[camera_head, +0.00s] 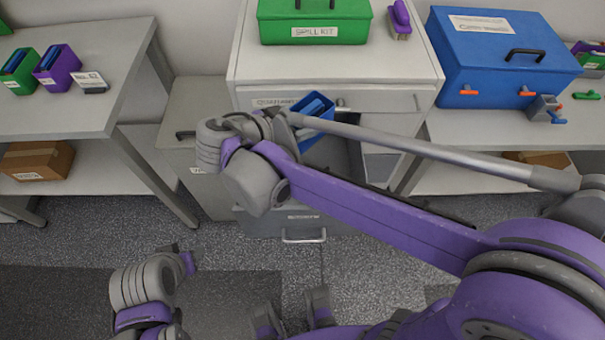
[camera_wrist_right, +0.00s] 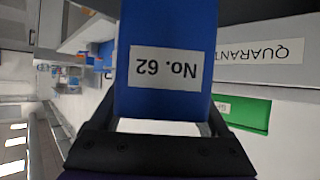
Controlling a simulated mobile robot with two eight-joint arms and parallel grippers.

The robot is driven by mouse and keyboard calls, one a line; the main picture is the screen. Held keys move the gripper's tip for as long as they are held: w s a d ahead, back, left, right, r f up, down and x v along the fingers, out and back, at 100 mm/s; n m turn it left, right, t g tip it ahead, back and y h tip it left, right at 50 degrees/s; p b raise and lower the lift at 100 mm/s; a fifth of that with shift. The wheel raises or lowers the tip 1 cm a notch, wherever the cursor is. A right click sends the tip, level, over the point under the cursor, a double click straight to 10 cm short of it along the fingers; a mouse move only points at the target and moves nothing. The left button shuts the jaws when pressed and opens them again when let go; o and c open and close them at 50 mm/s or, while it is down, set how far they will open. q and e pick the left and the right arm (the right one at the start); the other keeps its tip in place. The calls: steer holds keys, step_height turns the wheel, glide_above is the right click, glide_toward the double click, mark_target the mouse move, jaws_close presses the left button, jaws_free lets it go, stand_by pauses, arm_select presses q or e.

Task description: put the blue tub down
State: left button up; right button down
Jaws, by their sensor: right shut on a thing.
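The blue tub (camera_head: 313,107) is held in front of the white cabinet in the head view, partly hidden by my right arm. In the right wrist view the tub (camera_wrist_right: 166,92) fills the middle, with a white label reading "No. 62" upside down. My right gripper (camera_wrist_right: 165,127) is shut on it. In the head view the right gripper (camera_head: 275,122) is mostly hidden by my own wrist. My left wrist is low at the left, above the floor; its gripper (camera_head: 180,252) is too small and turned away to show its jaws.
The cabinet (camera_head: 335,62) carries a green spill kit (camera_head: 315,20) and a drawer labelled "QUARANT...". A lower drawer (camera_head: 285,222) is near the floor. A left table (camera_head: 90,105) holds green and purple tubs (camera_head: 57,65). A blue case (camera_head: 500,55) stands on the right table.

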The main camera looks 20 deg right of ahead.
steer(key=shift+s+f, duration=0.1)
steer(key=shift+f, duration=0.55)
steer(key=shift+f+b, duration=0.25)
steer(key=shift+b, duration=0.2)
step_height(320, 180, down, 14)
steer(key=b, duration=0.3)
arm_select(q)
step_height(320, 180, down, 4)
steer(key=shift+f, duration=0.2)
arm_select(e)
steer(key=w+d, duration=0.4)
steer(key=d, duration=0.3)
steer(key=shift+w+f, duration=0.15)
steer(key=shift+f, duration=0.3)
arm_select(q)
steer(key=shift+s+f, duration=0.1)
steer(key=shift+f, duration=0.2)
arm_select(e)
steer(key=shift+f, duration=0.4)
arm_select(q)
steer(key=shift+f, duration=0.15)
arm_select(e)
steer(key=shift+f, duration=0.2)
